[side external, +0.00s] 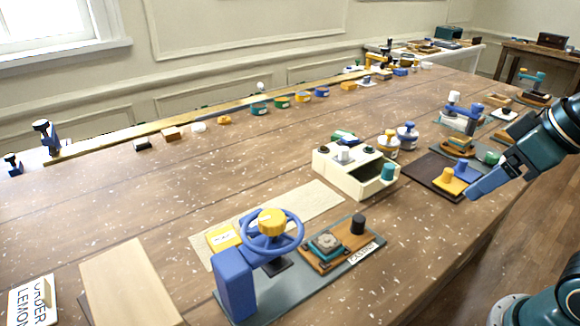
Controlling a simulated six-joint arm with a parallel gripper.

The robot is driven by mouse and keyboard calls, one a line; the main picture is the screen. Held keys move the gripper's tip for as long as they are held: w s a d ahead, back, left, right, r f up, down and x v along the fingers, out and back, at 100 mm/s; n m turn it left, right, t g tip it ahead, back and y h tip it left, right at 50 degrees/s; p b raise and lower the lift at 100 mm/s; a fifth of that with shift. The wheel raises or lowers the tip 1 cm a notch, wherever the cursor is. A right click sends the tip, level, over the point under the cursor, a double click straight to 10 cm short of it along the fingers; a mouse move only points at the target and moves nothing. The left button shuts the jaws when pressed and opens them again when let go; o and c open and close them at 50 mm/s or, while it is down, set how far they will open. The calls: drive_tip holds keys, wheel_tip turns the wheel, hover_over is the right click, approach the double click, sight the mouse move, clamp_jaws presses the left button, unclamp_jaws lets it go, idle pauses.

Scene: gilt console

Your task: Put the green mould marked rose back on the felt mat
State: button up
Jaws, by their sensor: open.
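A green square mould with a pale rosette on top (325,243) sits on the wooden board of a grey station with a label that seems to read CASTING. I cannot read any rose mark on it. A dark brown mat (424,168), which looks like the felt mat, lies at the right with a yellow block (452,184) and a blue block (466,171) on it. My gripper (472,194) is open at the mat's right edge, close to these blocks and far from the green mould. Only one blue finger shows clearly; I see nothing held.
A blue press with a handwheel (273,238) stands left of the mould. A cream box (352,174) with an open compartment stands between mould and mat. Several pots and stations crowd the back right. The table's right edge is near my arm.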

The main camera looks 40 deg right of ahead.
drive_tip(key=w+d+r+m+y, duration=0.1)
drive_tip(key=w+d+m, duration=0.2)
drive_tip(key=w+m, duration=0.65)
drive_tip(key=w+d+r+m, duration=0.15)
drive_tip(key=w+m, duration=0.45)
drive_tip(key=w, duration=0.6)
drive_tip(key=m+t+y, duration=0.2)
drive_tip(key=m+t, duration=0.1)
drive_tip(key=m, duration=1.3)
approach(344, 134)
drive_tip(key=shift+x, duration=1.8)
drive_tip(key=shift+w+d, duration=0.1)
drive_tip(key=shift+x, duration=2.55)
